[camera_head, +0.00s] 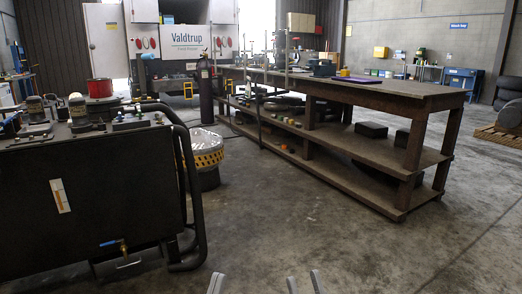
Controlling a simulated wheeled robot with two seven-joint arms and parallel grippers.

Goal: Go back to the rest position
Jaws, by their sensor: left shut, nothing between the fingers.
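My left gripper (216,284) shows only as a grey tip at the bottom edge of the head view. It is shut and holds nothing. The rest of both arms is out of view.
A dark workbench cart (90,200) with a tubular handle stands close at the left. A long wooden table (390,97) with lower shelves is at centre right. The concrete floor (310,235) ahead is clear.

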